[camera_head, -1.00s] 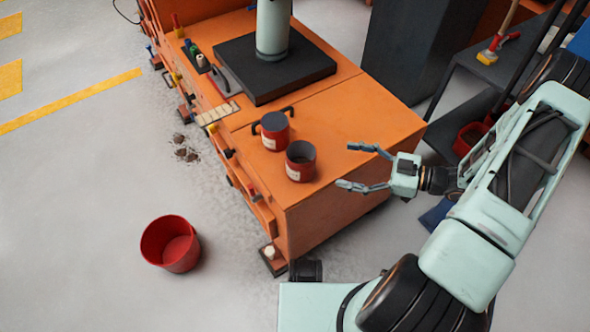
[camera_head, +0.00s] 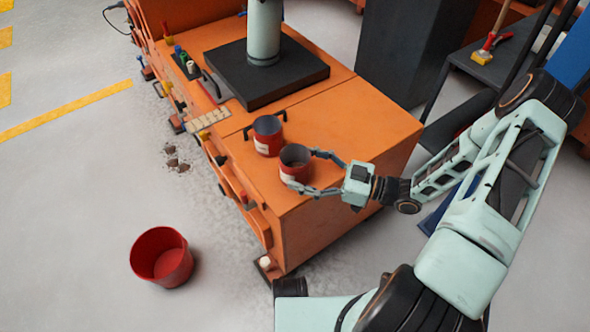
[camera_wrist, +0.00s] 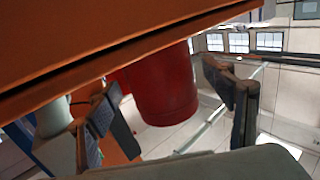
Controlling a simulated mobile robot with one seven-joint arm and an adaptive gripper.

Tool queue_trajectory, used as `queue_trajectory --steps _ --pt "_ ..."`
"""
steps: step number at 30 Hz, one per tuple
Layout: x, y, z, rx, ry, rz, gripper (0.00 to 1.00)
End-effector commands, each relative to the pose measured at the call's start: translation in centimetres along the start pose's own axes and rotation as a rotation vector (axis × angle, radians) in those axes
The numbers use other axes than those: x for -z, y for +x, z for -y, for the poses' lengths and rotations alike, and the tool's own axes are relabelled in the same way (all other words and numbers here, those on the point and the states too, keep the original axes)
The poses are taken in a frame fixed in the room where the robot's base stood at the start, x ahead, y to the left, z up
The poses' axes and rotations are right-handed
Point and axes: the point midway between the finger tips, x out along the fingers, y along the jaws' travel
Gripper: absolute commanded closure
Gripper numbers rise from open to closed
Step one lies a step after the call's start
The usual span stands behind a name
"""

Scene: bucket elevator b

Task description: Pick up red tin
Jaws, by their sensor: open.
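Two red tins with dark open tops and pale labels stand upright on top of the orange cabinet (camera_head: 345,130). The near tin (camera_head: 293,166) is close to the cabinet's front edge, and the other tin (camera_head: 267,136) stands just behind it to the left. My gripper (camera_head: 303,171) is open, with one finger on each side of the near tin. In the wrist view, which is upside down, a red tin (camera_wrist: 166,88) shows between my spread fingers, with a gap on the right side. I cannot tell whether the left finger touches it.
A black handle (camera_head: 265,122) is beside the rear tin. A black plate with a pale column (camera_head: 264,75) stands farther back on the cabinet. An empty red bucket (camera_head: 163,258) sits on the grey floor at lower left. A dark shelf (camera_head: 485,65) with tools is at the right.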

Motion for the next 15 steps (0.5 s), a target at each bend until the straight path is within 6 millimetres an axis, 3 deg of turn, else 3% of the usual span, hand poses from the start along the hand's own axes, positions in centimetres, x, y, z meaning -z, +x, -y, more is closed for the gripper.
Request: queue_trajectory --steps 4,11,15 --pt "-0.14 1.48 0.08 0.001 0.000 0.000 0.25" --pt "-0.05 1.67 0.08 0.000 0.000 0.000 0.25" --pt "-0.06 1.65 0.08 0.000 0.001 0.000 0.38"
